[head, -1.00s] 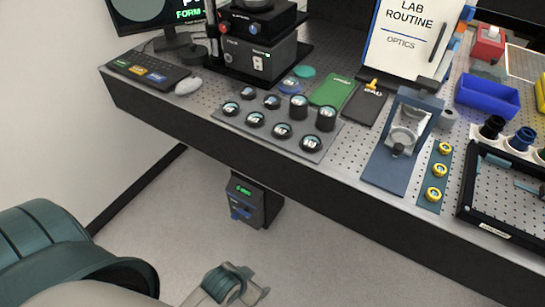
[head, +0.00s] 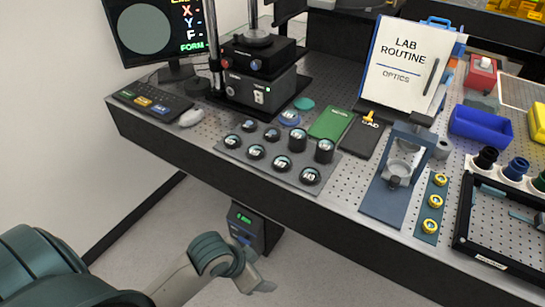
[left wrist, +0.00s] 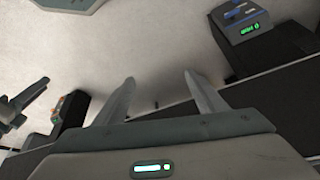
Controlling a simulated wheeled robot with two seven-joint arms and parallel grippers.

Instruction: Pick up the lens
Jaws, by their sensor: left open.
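Several round lenses in black mounts stand in a dark grey tray (head: 232,156) near the bench's front edge. Two mounts at its right are taller, such as this lens (head: 297,139). A front-row lens (head: 310,176) sits low at the right corner. I cannot tell which lens the task names. My left gripper (head: 258,274) is in front of the bench, below its top and well apart from the tray. In the left wrist view its two fingers (left wrist: 158,82) are spread with nothing between them. A jaw-like shape at that view's left edge may be my right gripper; its state is unclear.
Right of the tray are a green pad (head: 331,122), a blue-grey stand (head: 384,205) and a strip with yellow rings (head: 431,213). A keyboard (head: 153,103) and mouse (head: 191,117) lie left.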

